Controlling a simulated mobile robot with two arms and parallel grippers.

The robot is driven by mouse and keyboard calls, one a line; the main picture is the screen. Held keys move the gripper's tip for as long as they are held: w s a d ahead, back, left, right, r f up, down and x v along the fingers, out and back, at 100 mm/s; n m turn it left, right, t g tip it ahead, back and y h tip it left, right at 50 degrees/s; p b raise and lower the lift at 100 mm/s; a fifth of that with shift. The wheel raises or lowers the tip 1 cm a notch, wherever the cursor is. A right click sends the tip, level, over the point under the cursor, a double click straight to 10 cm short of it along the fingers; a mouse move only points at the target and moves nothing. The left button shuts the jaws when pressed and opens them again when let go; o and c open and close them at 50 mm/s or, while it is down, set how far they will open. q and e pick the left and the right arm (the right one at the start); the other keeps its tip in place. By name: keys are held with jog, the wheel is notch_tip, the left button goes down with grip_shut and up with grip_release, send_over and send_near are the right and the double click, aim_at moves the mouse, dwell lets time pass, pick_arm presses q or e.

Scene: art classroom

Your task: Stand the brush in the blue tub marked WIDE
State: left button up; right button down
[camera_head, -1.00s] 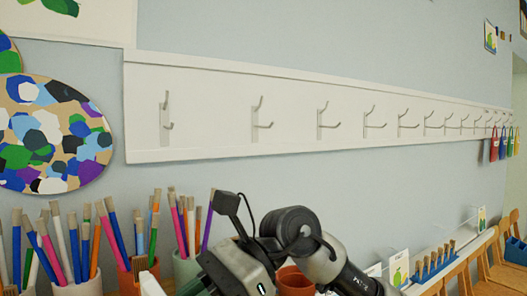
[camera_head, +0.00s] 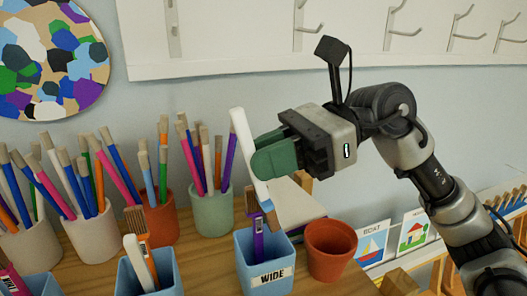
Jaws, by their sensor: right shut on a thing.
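My right gripper (camera_head: 268,158), with green fingers, is shut on a white-handled brush (camera_head: 246,145). The blue tub marked WIDE (camera_head: 264,274) stands on the wooden shelf directly below. A purple brush (camera_head: 258,240) stands in that tub, bristles up. The held brush's lower end overlaps the tub's opening in the picture, beside the purple brush; I cannot tell whether it is below the rim. My left gripper is not in view.
A terracotta pot (camera_head: 331,250) stands close to the right of the WIDE tub. Another blue tub (camera_head: 160,287) with brushes is at its left. Behind are a pale green pot (camera_head: 212,213), a brown pot (camera_head: 160,222) and white pots (camera_head: 92,240), full of brushes.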

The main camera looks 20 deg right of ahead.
aim_at(269, 197)
jog(key=shift+w+d+f+b, duration=0.1)
jog(key=shift+d+f+b, duration=0.15)
jog(key=shift+f, duration=0.25)
jog(key=shift+w+d+f+b, duration=0.1)
jog(key=shift+d+f+b, duration=0.15)
jog(key=shift+f, duration=0.2)
jog(key=shift+s+d+f+b, duration=0.1)
jog(key=shift+f+b, duration=0.45)
jog(key=shift+f, duration=0.05)
jog(key=shift+s+d+f+b, duration=0.1)
jog(key=shift+f+b, duration=0.4)
jog(key=shift+f, duration=0.1)
jog(key=shift+w+a+f+b, duration=0.1)
jog(key=shift+f+b, duration=0.45)
jog(key=shift+f, duration=0.1)
jog(key=shift+a+f+b, duration=0.25)
jog(key=shift+f+b, duration=0.6)
jog(key=shift+f, duration=0.1)
jog(key=shift+a+f+b, duration=0.3)
jog(key=shift+f+b, duration=0.5)
jog(key=shift+f, duration=0.2)
jog(key=shift+a+f+b, duration=0.25)
jog(key=shift+f+b, duration=0.6)
jog(key=shift+f, duration=0.1)
jog(key=c, duration=1.1)
grip_release()
jog(key=shift+o, duration=0.2)
jog(key=shift+d, duration=0.1)
